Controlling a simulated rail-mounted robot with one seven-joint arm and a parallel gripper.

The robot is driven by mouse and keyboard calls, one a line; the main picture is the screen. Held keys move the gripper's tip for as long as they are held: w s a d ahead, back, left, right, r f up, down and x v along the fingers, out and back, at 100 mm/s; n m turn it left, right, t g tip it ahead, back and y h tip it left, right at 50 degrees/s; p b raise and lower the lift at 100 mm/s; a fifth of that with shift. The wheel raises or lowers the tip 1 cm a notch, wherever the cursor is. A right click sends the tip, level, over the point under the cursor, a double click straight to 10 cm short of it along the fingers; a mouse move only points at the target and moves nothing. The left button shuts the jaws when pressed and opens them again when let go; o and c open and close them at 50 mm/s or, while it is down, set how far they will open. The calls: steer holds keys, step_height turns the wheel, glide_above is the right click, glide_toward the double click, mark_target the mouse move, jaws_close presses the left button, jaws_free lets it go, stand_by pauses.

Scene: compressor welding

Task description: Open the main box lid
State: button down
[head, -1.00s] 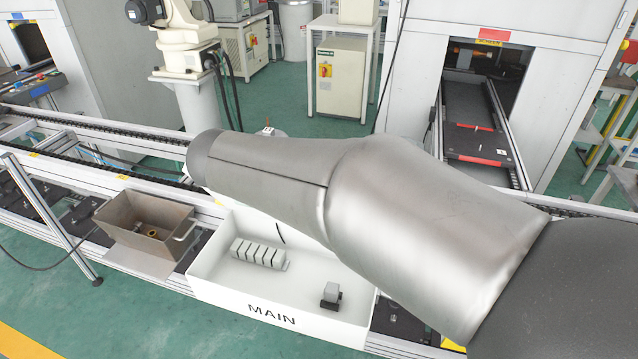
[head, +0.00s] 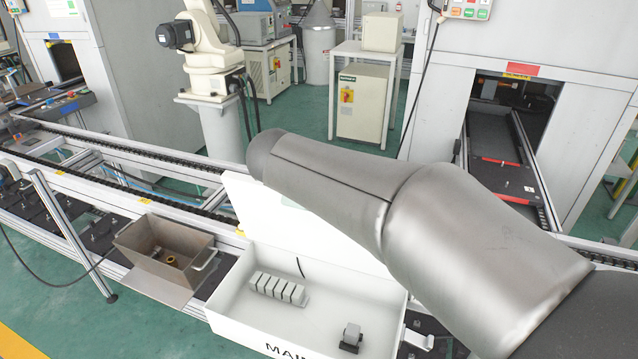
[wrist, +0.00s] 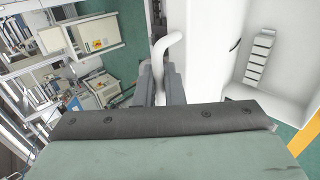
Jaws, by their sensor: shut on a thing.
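The white main box (head: 235,326), lettered on its front, stands open on the conveyor in the head view. Its white lid (head: 285,222) stands up at the back edge, partly covered by my arm. In the wrist view the lid (wrist: 204,50) is the white panel beside my fingers. My gripper (wrist: 161,72) is shut on the white curved lid handle (wrist: 168,45), whose bent end shows past the fingers. In the head view my gripper and the handle are hidden behind my arm and the lid.
Inside the box lie a slotted grey block (head: 278,289) and a small dark-based part (head: 351,337). A brown metal bin (head: 165,250) stands left of the box. Conveyor rails (head: 120,172) run behind. A white robot arm (head: 212,50) on a pedestal stands farther back.

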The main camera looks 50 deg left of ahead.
steer(key=c, duration=1.7)
jaws_free()
steer(key=shift+f, duration=0.1)
steer(key=b+v, duration=0.3)
steer(key=v, duration=1.4)
steer(key=shift+s+d+r, duration=0.1)
steer(key=shift+s+r, duration=0.05)
steer(key=shift+r, duration=0.05)
steer(key=w+d+f+m+h, duration=0.35)
steer(key=w+d+f, duration=0.35)
steer(key=w+d, duration=0.5)
steer(key=w+d+f+m+g+h, duration=0.15)
steer(key=d+f+m, duration=0.35)
steer(key=d, duration=0.6)
steer(key=w+d+f+m+g+h, duration=0.1)
steer(key=w+d+f+m+g, duration=0.3)
steer(key=d, duration=0.8)
steer(key=s+d+f+m, duration=0.3)
steer(key=d+f, duration=0.1)
steer(key=d, duration=0.1)
steer(key=s+d+f+m+g+y, duration=0.1)
steer(key=s+d+f+m, duration=0.3)
steer(key=d, duration=0.2)
steer(key=s+d+f+m+g, duration=0.1)
steer(key=s+d+f+m, duration=0.3)
steer(key=d, duration=0.2)
steer(key=shift+s+d+f+y, duration=0.1)
steer(key=shift+s+d+y, duration=0.1)
steer(key=shift+s+y, duration=0.1)
